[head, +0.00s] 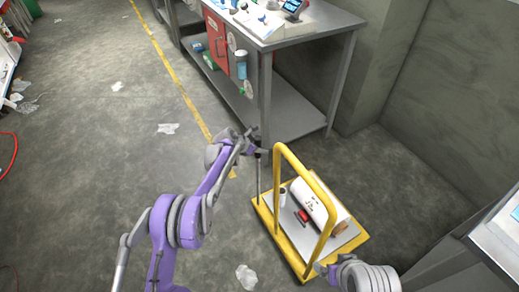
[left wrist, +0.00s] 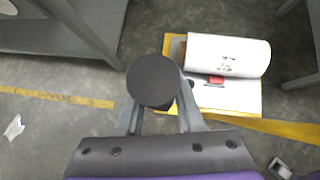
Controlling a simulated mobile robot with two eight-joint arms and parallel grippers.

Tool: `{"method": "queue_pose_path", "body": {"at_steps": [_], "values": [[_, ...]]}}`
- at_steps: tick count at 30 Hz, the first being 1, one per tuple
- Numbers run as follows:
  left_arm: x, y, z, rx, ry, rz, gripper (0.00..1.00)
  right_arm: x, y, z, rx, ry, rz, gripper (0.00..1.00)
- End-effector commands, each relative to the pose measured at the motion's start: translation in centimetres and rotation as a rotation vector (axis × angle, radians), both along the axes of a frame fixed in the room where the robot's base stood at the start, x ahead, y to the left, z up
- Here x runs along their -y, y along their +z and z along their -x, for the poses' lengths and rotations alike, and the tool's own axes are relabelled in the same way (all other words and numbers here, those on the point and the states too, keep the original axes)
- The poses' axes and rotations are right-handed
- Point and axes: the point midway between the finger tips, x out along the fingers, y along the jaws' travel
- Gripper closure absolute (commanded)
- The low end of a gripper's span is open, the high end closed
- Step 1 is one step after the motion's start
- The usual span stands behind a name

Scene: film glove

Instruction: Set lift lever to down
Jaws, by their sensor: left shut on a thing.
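The knob hides the lower rod in the wrist view. My right wrist shows at the lower right by the cart's near edge; its fingertips are not clear.
The cart carries a white roll (head: 313,203) and a small red object (head: 303,215) behind its yellow handle (head: 322,190). A grey metal workbench (head: 290,110) stands close behind the lever. Open floor (head: 110,150) lies left, with scattered plastic scraps.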

Motion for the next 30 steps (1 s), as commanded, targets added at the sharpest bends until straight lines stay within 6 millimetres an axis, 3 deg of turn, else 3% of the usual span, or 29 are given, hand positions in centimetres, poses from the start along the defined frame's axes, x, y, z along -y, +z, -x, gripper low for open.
{"method": "queue_pose_path", "body": {"at_steps": [1,6,17,30], "values": [[-0.5,0.0,-0.2,0.005,0.006,-0.006,0.61,0.0,0.0,0.0,0.000,0.000,0.000,0.06],[-0.4,0.0,-0.1,0.003,0.003,-0.004,0.33,0.0,0.0,0.0,0.000,0.000,0.000,0.06],[-0.5,0.4,0.2,0.001,0.002,-0.002,0.33,0.0,0.1,0.0,0.000,0.000,0.000,0.06],[-4.6,6.2,4.0,0.002,0.003,-0.003,0.33,0.0,1.2,0.0,0.004,0.000,0.000,0.06]]}}
